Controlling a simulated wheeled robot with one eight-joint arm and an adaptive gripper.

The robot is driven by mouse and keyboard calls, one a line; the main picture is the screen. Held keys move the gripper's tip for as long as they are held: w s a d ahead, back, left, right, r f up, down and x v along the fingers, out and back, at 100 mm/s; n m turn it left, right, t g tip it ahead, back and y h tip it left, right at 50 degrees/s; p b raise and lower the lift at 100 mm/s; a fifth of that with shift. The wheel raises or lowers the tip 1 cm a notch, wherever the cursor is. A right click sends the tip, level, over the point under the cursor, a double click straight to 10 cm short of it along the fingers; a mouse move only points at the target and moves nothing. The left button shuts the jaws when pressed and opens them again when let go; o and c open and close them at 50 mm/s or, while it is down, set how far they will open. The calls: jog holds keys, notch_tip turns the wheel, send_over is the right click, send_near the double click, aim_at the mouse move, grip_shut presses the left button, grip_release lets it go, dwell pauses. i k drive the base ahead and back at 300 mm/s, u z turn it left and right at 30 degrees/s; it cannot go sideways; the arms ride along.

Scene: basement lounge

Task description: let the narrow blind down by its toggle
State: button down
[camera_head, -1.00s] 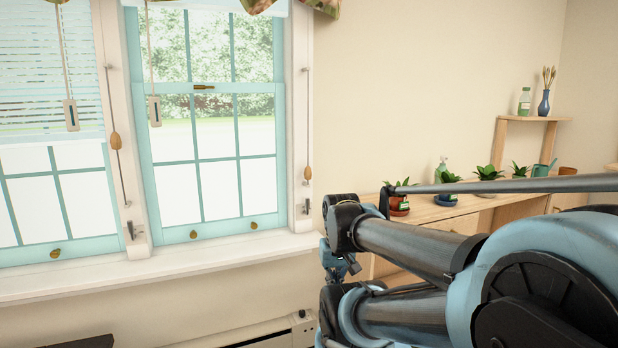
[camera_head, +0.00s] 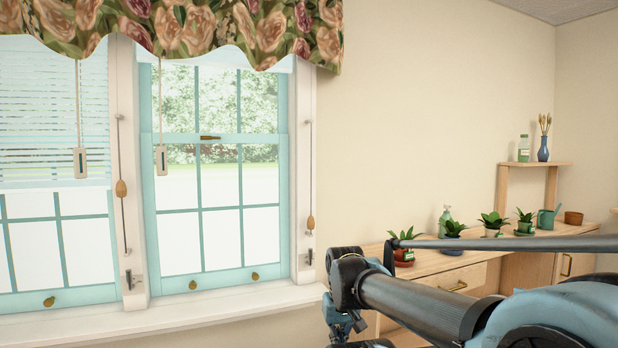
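Two windows with blinds stand side by side at left. The right, narrower window shows only a pale strip of blind (camera_head: 215,60) under the valance, so its blind is raised. A pale toggle (camera_head: 161,160) with a dark slot hangs on a cord at this window's left side. A similar toggle (camera_head: 80,163) hangs before the left window's partly lowered slatted blind (camera_head: 40,115). My gripper (camera_head: 345,326) is low in the middle, right of and below the windows, apart from both toggles. Its fingers are not clear, partly hidden by my arm.
A flowered valance (camera_head: 190,30) covers the window tops. Cords with wooden pulls (camera_head: 121,188) (camera_head: 310,222) run down the frames to small cleats. A sill (camera_head: 200,312) juts out below. A wooden cabinet (camera_head: 430,275) with several potted plants stands behind my arm.

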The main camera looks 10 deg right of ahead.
aim_at(310, 223)
jog(key=z, duration=0.55)
jog(key=k, duration=1.25)
jog(key=u, duration=0.45)
jog(key=i, duration=1)
jog(key=z, duration=0.1)
